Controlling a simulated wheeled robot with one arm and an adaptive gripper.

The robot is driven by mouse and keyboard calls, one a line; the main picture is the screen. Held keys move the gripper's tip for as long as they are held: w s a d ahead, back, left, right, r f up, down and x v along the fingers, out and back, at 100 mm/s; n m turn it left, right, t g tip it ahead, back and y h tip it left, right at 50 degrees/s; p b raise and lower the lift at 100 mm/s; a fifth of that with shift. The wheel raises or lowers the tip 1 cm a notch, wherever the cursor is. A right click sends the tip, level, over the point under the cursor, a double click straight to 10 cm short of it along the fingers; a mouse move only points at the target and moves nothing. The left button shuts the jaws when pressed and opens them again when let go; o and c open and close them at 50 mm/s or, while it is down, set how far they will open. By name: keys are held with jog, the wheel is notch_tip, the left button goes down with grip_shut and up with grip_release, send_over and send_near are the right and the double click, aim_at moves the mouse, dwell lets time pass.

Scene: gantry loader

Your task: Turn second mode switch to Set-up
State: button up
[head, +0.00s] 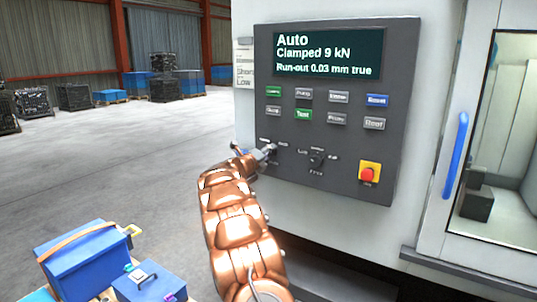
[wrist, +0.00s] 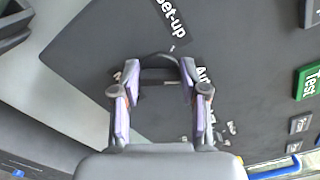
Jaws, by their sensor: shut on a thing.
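The dark control panel (head: 345,50) carries two rotary switches low down, side by side. My gripper (head: 268,152) is at the left switch, its fingers covering most of it. In the wrist view my gripper (wrist: 158,72) has its two purple-lined fingers on either side of the dark switch knob (wrist: 160,83), shut on it. A "Set-up" label (wrist: 170,18) shows beyond the fingertips, and a label starting "Au" is partly hidden by the right finger. The right switch (head: 317,158) stands free. The display (head: 328,54) reads "Auto", "Clamped 9 kN" and "Run-out 0.03 mm true".
Several push buttons (head: 303,115) sit above the switches. A red stop button on yellow (head: 369,173) is at lower right. A door with a blue handle (head: 455,155) stands farther right. Blue boxes (head: 88,262) are at lower left; the floor behind them is open.

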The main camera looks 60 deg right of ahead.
jog(key=shift+w+a+f+n+b, duration=0.1)
jog(key=shift+w+f+n+b, duration=0.05)
jog(key=shift+n+b, duration=0.4)
jog(key=shift+n, duration=1.05)
jog(key=shift+f+n+p, duration=0.15)
jog(key=shift+n+p, duration=4.2)
jog(key=shift+n, duration=0.05)
jog(key=shift+f, duration=0.1)
jog(key=o, duration=1.1)
